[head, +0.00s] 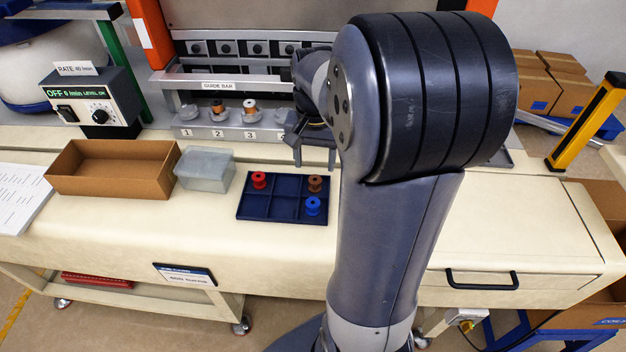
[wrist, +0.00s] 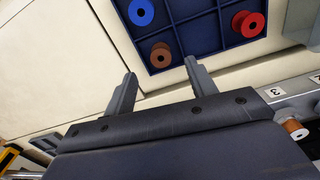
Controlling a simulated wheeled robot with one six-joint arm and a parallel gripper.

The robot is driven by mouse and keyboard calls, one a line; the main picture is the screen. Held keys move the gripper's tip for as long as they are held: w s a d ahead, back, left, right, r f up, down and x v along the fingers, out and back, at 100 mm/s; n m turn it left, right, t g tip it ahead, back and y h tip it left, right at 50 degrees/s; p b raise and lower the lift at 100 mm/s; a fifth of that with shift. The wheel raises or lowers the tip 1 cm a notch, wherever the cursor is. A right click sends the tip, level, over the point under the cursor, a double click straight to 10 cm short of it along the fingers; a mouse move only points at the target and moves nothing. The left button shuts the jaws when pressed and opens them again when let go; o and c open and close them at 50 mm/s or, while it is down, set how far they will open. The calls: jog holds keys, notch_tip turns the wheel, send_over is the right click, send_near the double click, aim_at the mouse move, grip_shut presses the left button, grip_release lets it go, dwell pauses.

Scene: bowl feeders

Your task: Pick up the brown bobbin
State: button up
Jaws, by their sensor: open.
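The brown bobbin (head: 315,183) stands in the back right compartment of the dark blue divided tray (head: 270,211) on the bench. In the wrist view the brown bobbin (wrist: 161,55) lies just beyond my gripper (wrist: 160,82), between the lines of its two fingers. The fingers are spread apart with nothing between them. In the head view my gripper (head: 314,150) is behind the tray and partly hidden by my arm. A red bobbin (head: 259,179) sits in the back left compartment and a blue bobbin (head: 312,205) in the front right one.
A clear plastic box (head: 205,168) and an open cardboard box (head: 110,167) stand left of the tray. Behind is a numbered holder (head: 215,131) with copper-coloured and white-orange bobbins under a guide bar (head: 225,86).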

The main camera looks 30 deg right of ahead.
aim_at(315, 180)
jog(key=shift+w+d+f+p, duration=0.1)
jog(key=shift+f+p, duration=0.2)
jog(key=shift+f, duration=1.25)
jog(key=shift+w+d+f+p, duration=0.1)
jog(key=shift+f+p, duration=0.15)
jog(key=shift+f, duration=1.3)
jog(key=shift+c, duration=0.2)
jog(key=c, duration=1)
